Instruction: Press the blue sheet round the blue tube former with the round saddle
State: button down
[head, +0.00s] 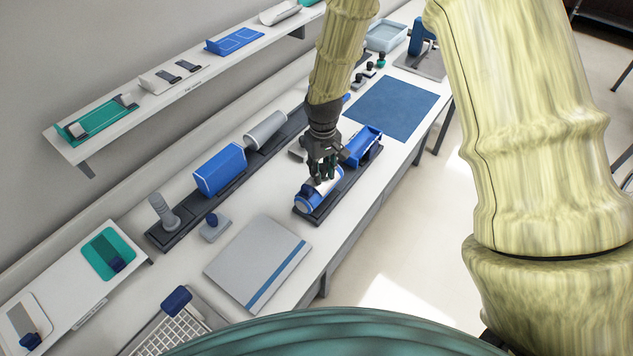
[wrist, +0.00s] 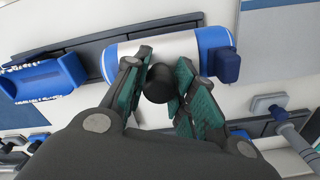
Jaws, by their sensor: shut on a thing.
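The blue tube former (head: 307,202) lies on a dark base, with blue ends and a white middle band; its blue end also shows in the wrist view (wrist: 213,42). A small blue block (wrist: 228,66) sits against that end. My gripper (head: 324,174) is over the tube's middle; in the wrist view its teal-padded fingers (wrist: 160,92) are shut on a dark round knob (wrist: 157,84). I take the knob for the round saddle's handle; its underside is hidden, and I cannot tell whether it touches the tube. I cannot make out a separate blue sheet on the tube.
A blue open cradle (head: 363,147) stands beside the tube on the same base. Behind are a blue box-like former (head: 219,170) and a grey cylinder (head: 266,131). A folder (head: 258,262) lies in front. A flat blue mat (head: 396,108) and small knobbed tools (head: 370,69) lie beyond.

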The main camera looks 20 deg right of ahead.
jog(key=shift+s, duration=0.1)
jog(key=shift+r+p, duration=1.85)
jog(key=shift+r, duration=2.1)
